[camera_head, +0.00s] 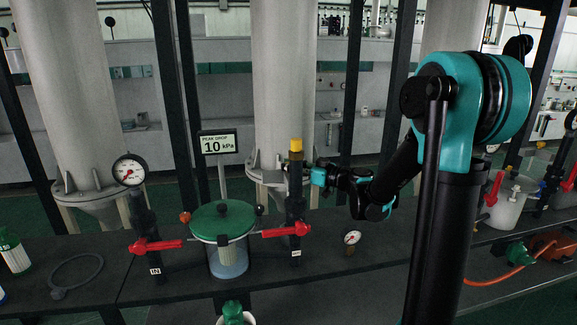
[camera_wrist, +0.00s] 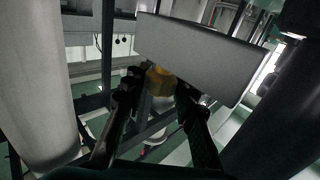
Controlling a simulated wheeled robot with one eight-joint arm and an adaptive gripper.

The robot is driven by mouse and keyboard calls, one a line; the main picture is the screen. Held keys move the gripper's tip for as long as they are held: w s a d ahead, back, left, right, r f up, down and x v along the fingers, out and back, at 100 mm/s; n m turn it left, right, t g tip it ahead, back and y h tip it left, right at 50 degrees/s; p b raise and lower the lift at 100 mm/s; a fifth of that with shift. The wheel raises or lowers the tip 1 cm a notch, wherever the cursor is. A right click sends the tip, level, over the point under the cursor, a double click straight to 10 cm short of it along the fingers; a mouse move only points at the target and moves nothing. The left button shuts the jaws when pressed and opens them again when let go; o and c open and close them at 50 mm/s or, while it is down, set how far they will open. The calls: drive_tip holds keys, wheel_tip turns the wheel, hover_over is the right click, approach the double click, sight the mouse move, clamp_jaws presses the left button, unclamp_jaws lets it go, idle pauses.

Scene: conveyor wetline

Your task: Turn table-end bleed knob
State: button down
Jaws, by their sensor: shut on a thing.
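A yellow knob (camera_head: 295,148) tops a dark upright post (camera_head: 296,205) right of the green-lidded vessel. In the wrist view the yellow knob (camera_wrist: 159,80) lies between the tips of my two dark fingers. My gripper (camera_wrist: 157,88) is shut on this knob, and a grey panel partly covers the knob's upper side. In the head view my gripper (camera_head: 303,170) reaches in from the right, just below the knob's top. The knob's turn angle cannot be told.
The clear vessel (camera_head: 228,255) has red levers (camera_head: 286,230) on both sides. A sign (camera_head: 219,143) reads "PEAK DROP 10 kPa". A gauge (camera_head: 128,170) stands left, and a small gauge (camera_head: 351,238) lies right. Large grey columns (camera_head: 283,90) rise behind.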

drive_tip(key=shift+m+t+h, duration=0.7)
drive_tip(key=shift+m+t, duration=0.1)
drive_tip(key=shift+t, duration=0.2)
drive_tip(key=c, duration=1.2)
unclamp_jaws()
